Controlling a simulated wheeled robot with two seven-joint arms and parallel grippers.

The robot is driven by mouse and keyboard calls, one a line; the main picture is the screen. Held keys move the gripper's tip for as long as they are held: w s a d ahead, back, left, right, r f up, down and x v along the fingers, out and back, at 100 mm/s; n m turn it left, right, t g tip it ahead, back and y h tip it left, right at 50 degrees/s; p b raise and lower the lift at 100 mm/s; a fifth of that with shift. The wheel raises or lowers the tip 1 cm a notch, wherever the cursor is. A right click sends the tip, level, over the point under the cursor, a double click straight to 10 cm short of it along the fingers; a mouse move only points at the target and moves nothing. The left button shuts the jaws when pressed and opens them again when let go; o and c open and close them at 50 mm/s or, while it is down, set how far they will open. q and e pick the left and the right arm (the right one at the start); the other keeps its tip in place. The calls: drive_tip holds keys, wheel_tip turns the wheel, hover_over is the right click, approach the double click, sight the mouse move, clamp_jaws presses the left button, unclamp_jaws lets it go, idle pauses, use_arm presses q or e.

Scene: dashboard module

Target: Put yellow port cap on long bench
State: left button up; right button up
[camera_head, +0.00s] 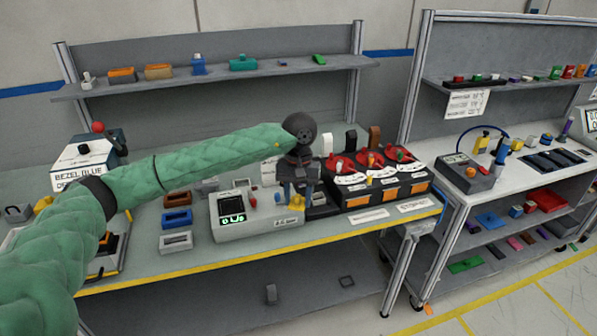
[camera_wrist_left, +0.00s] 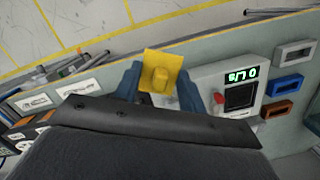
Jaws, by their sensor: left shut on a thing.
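The yellow port cap (camera_wrist_left: 160,76) is held between the two blue-grey fingers of my left gripper (camera_wrist_left: 158,88) in the left wrist view. It looks like a square plate with a raised middle. In the head view my left gripper (camera_head: 297,193) points down over the long bench (camera_head: 145,262), beside the grey test box, and a little yellow of the cap (camera_head: 296,203) shows at its tips. I cannot tell whether the cap touches anything below. My right gripper is not in view.
A grey box with a lit display (camera_head: 232,222) stands just left of the gripper. Red-topped units (camera_head: 370,175) stand to the right. Blue and white bezels (camera_head: 177,218) lie further left. A shelf (camera_head: 215,78) runs behind. A second bench (camera_head: 520,170) stands at the right.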

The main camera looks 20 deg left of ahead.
use_arm(q)
drive_tip(key=w+a+r+n+t, duration=0.1)
drive_tip(key=w+n, duration=0.3)
drive_tip(key=n, duration=0.8)
drive_tip(key=w+a+r+n+t+h+p, duration=0.1)
drive_tip(key=w+n, duration=0.3)
drive_tip(key=n, duration=0.7)
drive_tip(key=shift+w+a+r+n, duration=0.25)
drive_tip(key=shift+r+n, duration=0.15)
drive_tip(key=shift+r, duration=0.15)
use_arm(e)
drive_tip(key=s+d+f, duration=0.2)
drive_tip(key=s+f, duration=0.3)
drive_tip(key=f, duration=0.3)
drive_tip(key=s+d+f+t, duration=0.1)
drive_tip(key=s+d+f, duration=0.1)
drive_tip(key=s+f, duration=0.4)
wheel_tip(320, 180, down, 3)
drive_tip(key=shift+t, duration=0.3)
